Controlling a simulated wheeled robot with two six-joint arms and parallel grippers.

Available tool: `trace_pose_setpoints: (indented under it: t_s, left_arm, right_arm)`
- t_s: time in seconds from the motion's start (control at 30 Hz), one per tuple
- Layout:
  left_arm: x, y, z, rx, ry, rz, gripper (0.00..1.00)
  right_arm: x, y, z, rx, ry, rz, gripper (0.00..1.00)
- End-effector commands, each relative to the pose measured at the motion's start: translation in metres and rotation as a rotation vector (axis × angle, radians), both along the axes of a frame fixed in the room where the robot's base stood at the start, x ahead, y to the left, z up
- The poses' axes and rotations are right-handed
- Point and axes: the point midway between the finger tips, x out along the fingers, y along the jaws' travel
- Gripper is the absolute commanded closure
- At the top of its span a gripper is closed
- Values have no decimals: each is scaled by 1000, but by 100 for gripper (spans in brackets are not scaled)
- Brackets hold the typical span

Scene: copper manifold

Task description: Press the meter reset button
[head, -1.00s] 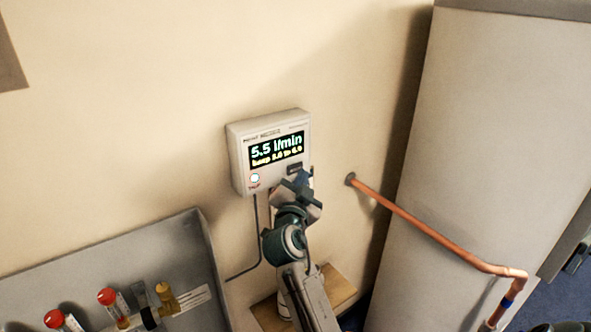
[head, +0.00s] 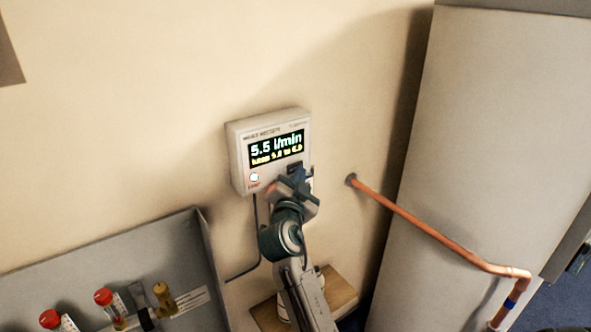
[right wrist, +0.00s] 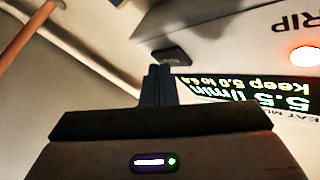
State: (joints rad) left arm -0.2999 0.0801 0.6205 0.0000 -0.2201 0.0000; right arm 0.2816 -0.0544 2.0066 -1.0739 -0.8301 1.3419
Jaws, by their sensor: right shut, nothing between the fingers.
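The meter (head: 240,160) is a pale box on the wall. Its lit display (head: 276,149) reads 5.5 l/min, with a keep range below. A round lamp (head: 254,177) glows at its lower left; the right wrist view shows it (right wrist: 305,56) beside the word TRIP. A dark button (right wrist: 172,53) sits on the meter's face, partly visible in the head view (head: 294,167). My right gripper (head: 301,177) is shut and empty in front of the meter's lower right. In the right wrist view its fingertips (right wrist: 158,72) are close to the button; contact cannot be told. My left gripper is not in view.
A copper pipe (head: 430,232) runs from the wall to the right of my arm, past a large pale cabinet (head: 480,130). A grey panel (head: 165,245) with red-capped valves (head: 104,297) is at lower left. A cable (head: 256,225) hangs below the meter. A wooden block (head: 341,288) lies below.

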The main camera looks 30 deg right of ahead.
Motion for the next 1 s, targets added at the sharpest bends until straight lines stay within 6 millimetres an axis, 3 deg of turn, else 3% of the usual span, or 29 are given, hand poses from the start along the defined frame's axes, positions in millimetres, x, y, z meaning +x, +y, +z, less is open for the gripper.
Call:
trace_pose_setpoints:
  t_s: [0.7, 1.0]
  left_arm:
    - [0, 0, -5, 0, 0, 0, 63]
    - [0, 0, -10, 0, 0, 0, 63]
  right_arm:
    - [5, 0, -1, 0, 1, 1, 100]
    - [-6, 0, -2, 1, 0, 1, 100]
